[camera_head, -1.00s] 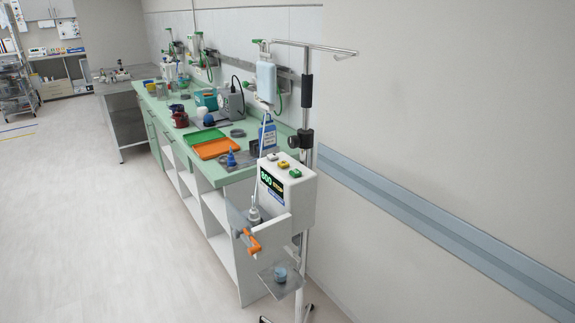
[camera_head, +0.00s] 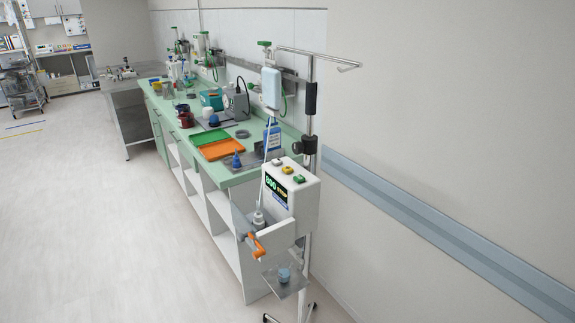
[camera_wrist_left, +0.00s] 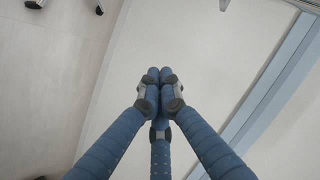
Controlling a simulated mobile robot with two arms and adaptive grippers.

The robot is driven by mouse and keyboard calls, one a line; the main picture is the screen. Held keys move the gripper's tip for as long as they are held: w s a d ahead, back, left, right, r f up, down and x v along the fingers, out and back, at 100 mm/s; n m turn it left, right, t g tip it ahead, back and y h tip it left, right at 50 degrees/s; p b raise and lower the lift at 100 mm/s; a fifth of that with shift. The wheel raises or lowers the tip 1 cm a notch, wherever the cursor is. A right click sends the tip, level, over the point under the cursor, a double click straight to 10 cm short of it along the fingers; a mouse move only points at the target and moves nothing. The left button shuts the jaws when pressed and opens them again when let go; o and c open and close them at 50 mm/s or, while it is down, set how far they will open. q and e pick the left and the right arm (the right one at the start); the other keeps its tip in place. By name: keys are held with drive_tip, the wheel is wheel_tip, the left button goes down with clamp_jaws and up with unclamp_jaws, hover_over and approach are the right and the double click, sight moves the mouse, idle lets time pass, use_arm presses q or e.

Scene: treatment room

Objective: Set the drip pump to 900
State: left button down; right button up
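The drip pump (camera_head: 306,210) is a white box on a pole in the head view. Its dark screen (camera_head: 276,189) shows green digits that look like 800, with smaller yellow text beside them. On its top are a whitish-and-red button (camera_head: 277,162), a yellow button (camera_head: 288,170) and a green button (camera_head: 300,178). An orange lever (camera_head: 258,246) sits low on its front left. My left gripper (camera_wrist_left: 159,78) shows in the left wrist view with its blue fingers together and nothing seen between them. The head view shows neither gripper.
A drip bag (camera_head: 271,88) hangs above the pump from the pole (camera_head: 311,100). A small tray (camera_head: 285,280) with a blue cup is below. A green counter (camera_head: 225,178) with trays and bottles stands behind left. The floor (camera_head: 120,240) at left is clear.

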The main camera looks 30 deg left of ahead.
use_arm(q)
drive_tip(key=w+d+r+m+t+h+p, duration=0.15)
drive_tip(key=w+r, duration=0.25)
drive_tip(key=r, duration=0.5)
drive_tip(key=w+d+r+m+t+h, duration=0.1)
drive_tip(key=w+d+r+m+h, duration=0.15)
drive_tip(key=w+r, duration=0.4)
drive_tip(key=w+d+r+m+t+h, duration=0.1)
drive_tip(key=w+d+r+m, duration=0.15)
drive_tip(key=r, duration=0.75)
drive_tip(key=w+d+r+m+g+h+p, duration=0.1)
drive_tip(key=d+r+m+g+h, duration=0.15)
drive_tip(key=r+m, duration=0.65)
drive_tip(key=w+d+r+m+g+h+p, duration=0.1)
drive_tip(key=r+m+g+h+p, duration=0.15)
drive_tip(key=r+m, duration=0.6)
drive_tip(key=a+r+y, duration=0.6)
drive_tip(key=a+r, duration=0.2)
drive_tip(key=a, duration=0.5)
drive_tip(key=s+a+r+y+p, duration=0.1)
drive_tip(key=a+r+y, duration=0.6)
drive_tip(key=a, duration=0.6)
wheel_tip(320, 180, up, 2)
drive_tip(key=shift+s+a+r+g, duration=0.15)
drive_tip(key=shift+s+r+g, duration=0.05)
drive_tip(key=shift+g, duration=0.15)
